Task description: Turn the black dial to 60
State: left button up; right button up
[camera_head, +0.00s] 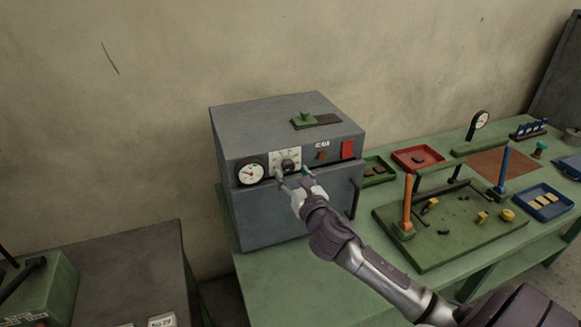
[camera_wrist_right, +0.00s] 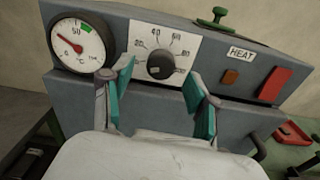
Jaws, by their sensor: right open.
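The black dial (camera_wrist_right: 160,65) sits on a white scale plate (camera_wrist_right: 160,50) on the front of a grey box, and it also shows in the head view (camera_head: 288,165). Printed numbers run around its upper side, with 60 at the upper right. I cannot clearly tell where its pointer stands. My right gripper (camera_wrist_right: 161,74) is open, with one teal-padded finger on each side of the dial. A gap shows between each finger and the dial in the wrist view. In the head view the right gripper (camera_head: 292,174) is at the panel. My left gripper is not in view.
A round gauge (camera_wrist_right: 79,44) is left of the dial, its needle at the upper left. A HEAT label, brown switch (camera_wrist_right: 230,76) and red block (camera_wrist_right: 274,84) are to the right. A green fixture board (camera_head: 450,240) and trays stand on the green bench (camera_head: 270,285).

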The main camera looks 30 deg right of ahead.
jog(key=shift+x, duration=1.15)
grip_shut()
